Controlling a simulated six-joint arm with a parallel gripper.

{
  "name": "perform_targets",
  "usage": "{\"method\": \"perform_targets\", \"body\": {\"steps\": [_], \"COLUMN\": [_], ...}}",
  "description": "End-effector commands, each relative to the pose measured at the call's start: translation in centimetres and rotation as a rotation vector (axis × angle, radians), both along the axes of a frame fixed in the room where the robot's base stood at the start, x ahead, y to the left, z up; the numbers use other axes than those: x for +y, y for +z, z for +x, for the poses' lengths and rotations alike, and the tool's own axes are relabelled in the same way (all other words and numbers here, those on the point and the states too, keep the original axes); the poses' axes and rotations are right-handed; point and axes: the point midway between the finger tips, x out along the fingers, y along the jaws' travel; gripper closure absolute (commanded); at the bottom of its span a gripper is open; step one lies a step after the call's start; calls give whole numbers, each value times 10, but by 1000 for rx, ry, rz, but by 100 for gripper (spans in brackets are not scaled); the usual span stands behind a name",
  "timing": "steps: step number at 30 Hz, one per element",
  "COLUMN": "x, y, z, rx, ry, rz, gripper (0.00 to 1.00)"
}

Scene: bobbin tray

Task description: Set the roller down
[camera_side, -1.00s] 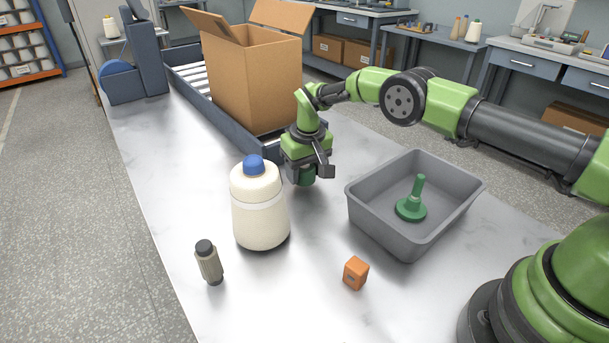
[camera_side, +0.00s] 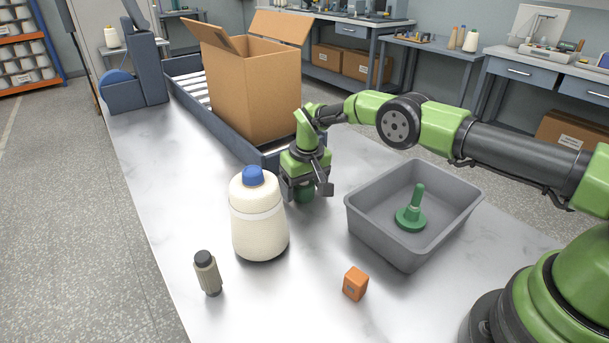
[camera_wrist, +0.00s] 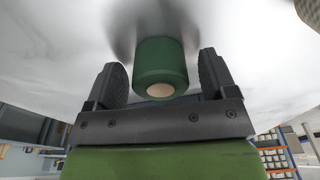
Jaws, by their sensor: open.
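The green roller (camera_side: 304,193) is under my gripper (camera_side: 307,190), at the bench surface beside the large cream cone of thread. In the wrist view the roller (camera_wrist: 161,66) shows a pale round end and stands between my two fingers. My gripper (camera_wrist: 162,80) is open, with a gap visible on each side of the roller. A dark shadow lies on the bench right by the roller. Its far end and exact contact with the bench are hard to see.
The cream cone with blue top (camera_side: 258,222) stands close left of my gripper. A grey bin (camera_side: 372,232) holding a green stemmed piece (camera_side: 412,212) is at right. An orange block (camera_side: 355,284) and a grey-brown cylinder (camera_side: 208,273) stand in front. A cardboard box (camera_side: 262,85) is behind.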

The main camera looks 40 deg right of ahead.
Motion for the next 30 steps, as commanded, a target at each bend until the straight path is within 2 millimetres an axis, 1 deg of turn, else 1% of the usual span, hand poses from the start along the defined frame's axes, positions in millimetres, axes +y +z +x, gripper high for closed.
{"method": "perform_targets", "body": {"steps": [4,8,15,19,24,30], "x": [0,1,1,2,2,2], "y": [13,34,86,107,119,123], "z": [0,-3,-9,-12,-14,-14], "rx": [-1,-2,-5,-3,0,-2], "ry": [-1,-1,1,0,0,0], "rz": [1,1,0,1,0,1], "gripper": [22,22,22,22,22,22]}}
